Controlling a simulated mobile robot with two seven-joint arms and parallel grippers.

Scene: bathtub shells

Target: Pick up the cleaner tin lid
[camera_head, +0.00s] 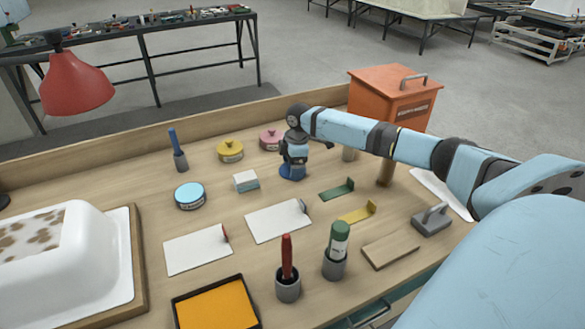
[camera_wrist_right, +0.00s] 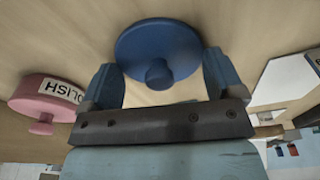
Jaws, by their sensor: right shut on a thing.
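The blue round lid with a knob (camera_wrist_right: 157,48) sits between the two blue fingers of my right gripper (camera_wrist_right: 162,84) in the right wrist view. The gripper is shut on it. In the head view my right gripper (camera_head: 294,168) points down at the middle of the table, with the lid's blue edge (camera_head: 292,176) low at its fingertips. I cannot tell whether the lid touches the table. A round tin with a pale blue top (camera_head: 190,195) stands to the left, with no knob on it. My left gripper is not in view.
A yellow knobbed tin (camera_head: 230,151) and a pink one (camera_head: 269,138), labelled POLISH in the wrist view, stand left of my gripper. A small white-and-blue block (camera_head: 246,181) is near. An orange box (camera_head: 392,95) stands behind my arm. White cards (camera_head: 277,221) lie in front.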

